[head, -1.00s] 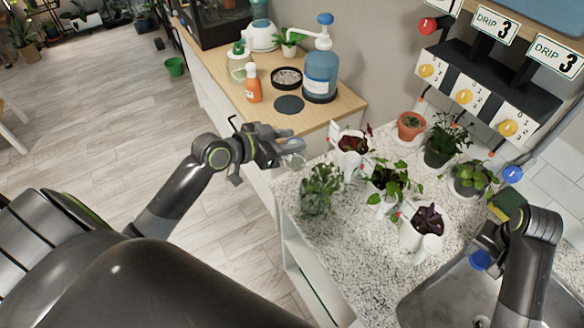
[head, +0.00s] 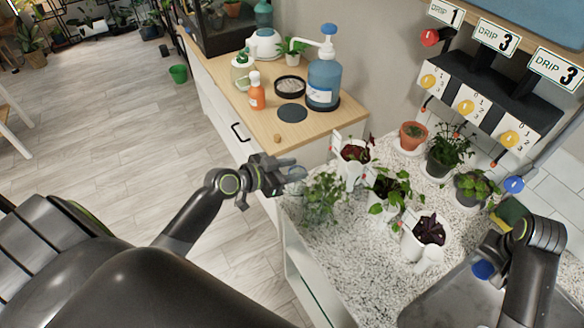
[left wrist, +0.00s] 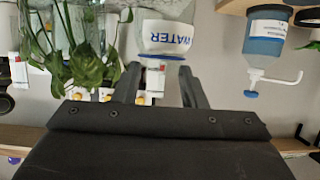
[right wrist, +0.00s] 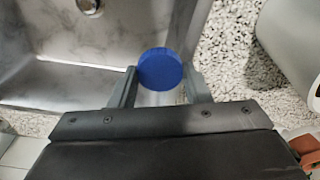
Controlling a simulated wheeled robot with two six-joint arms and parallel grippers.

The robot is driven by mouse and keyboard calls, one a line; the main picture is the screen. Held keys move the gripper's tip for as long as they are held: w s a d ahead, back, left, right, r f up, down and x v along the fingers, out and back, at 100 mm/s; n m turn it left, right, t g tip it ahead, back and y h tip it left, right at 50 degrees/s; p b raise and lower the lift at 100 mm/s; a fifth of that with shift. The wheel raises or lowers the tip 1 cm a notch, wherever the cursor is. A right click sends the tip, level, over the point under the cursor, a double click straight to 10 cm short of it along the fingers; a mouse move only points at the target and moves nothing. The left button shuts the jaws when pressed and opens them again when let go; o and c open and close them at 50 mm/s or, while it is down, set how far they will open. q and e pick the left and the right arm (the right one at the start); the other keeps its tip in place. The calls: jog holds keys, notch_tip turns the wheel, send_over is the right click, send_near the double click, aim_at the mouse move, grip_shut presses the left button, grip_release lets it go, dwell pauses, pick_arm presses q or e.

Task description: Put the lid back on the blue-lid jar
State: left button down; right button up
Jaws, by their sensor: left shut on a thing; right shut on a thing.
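A clear jar with a WATER label (left wrist: 172,32) is between the fingers of my left gripper (left wrist: 158,88) in the left wrist view. In the head view the jar (head: 296,173) is a small pale shape at the tip of my left gripper (head: 284,172), beside the leafy plant at the counter's left edge. My right gripper (right wrist: 160,84) is shut on the round blue lid (right wrist: 160,69), seen over the sink edge in the right wrist view. In the head view the lid (head: 483,270) shows below my right gripper, well apart from the jar.
Several potted plants crowd the speckled counter (head: 350,262), including a white pot (head: 415,243) between the grippers. The sink (head: 440,300) lies under my right arm. A blue pump bottle (head: 323,84) and an orange bottle (head: 256,93) stand on the wooden cabinet behind.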

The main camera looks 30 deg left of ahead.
jog(key=shift+f, duration=0.1)
pick_arm(q)
jog(key=shift+f, duration=0.2)
pick_arm(e)
jog(key=shift+f, duration=0.15)
pick_arm(q)
jog(key=c, duration=0.9)
grip_release()
jog(key=shift+r, duration=0.1)
jog(key=shift+r, duration=0.1)
pick_arm(e)
jog(key=shift+r, duration=0.25)
pick_arm(q)
jog(key=shift+s+a+r, duration=0.1)
jog(key=shift+s, duration=0.05)
pick_arm(e)
jog(key=shift+r, duration=0.1)
jog(key=shift+r+p, duration=0.45)
jog(key=shift+p, duration=0.05)
pick_arm(q)
jog(key=shift+v, duration=5.85)
